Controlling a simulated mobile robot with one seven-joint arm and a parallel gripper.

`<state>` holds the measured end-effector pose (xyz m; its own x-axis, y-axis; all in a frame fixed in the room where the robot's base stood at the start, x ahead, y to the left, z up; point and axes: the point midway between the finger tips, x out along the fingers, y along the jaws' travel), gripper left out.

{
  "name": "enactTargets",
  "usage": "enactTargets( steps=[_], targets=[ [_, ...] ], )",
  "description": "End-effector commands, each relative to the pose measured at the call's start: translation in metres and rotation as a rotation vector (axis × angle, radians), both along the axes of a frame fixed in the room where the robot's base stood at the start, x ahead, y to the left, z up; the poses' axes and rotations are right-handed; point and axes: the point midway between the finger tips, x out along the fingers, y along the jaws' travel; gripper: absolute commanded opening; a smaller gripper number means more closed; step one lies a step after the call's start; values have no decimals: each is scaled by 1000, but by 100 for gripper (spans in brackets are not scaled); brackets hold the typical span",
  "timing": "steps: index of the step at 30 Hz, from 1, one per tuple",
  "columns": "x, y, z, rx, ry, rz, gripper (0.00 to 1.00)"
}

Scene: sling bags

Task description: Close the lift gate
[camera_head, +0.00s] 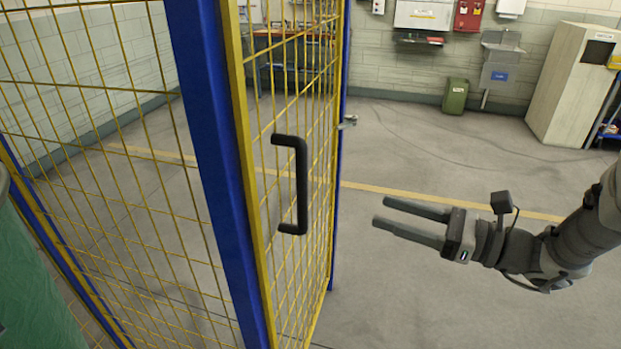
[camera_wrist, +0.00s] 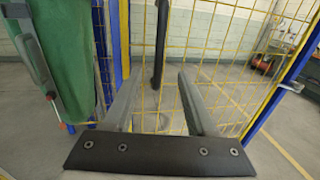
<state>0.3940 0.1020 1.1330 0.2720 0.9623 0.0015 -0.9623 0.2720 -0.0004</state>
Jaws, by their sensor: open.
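The lift gate (camera_head: 318,120) is a yellow mesh panel with a blue edge, swung open away from me. Its black bar handle (camera_head: 301,185) stands upright on the near face. A latch piece (camera_head: 348,122) sticks out from the gate's far edge. My gripper (camera_head: 381,213) is open and empty, to the right of the handle and apart from it, with its fingers pointing left toward the gate. In the wrist view the handle (camera_wrist: 160,45) shows upright beyond and between my two fingers (camera_wrist: 158,100), with mesh behind it.
A blue post (camera_head: 215,150) stands at the gate's near edge, with fixed yellow mesh to its left. A green object (camera_head: 35,290) is at the lower left. A green bin (camera_head: 455,96) and a pale cabinet (camera_head: 572,85) stand at the back. The floor right of the gate is clear.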

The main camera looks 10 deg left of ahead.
Motion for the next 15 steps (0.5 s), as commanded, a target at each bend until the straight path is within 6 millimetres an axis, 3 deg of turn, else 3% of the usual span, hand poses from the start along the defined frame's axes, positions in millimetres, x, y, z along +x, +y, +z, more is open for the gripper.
enactTargets(
  steps=[5,15],
  targets=[
    [6,24,0,2,0,4,57],
    [26,96,0,-1,0,6,57]
  ],
)
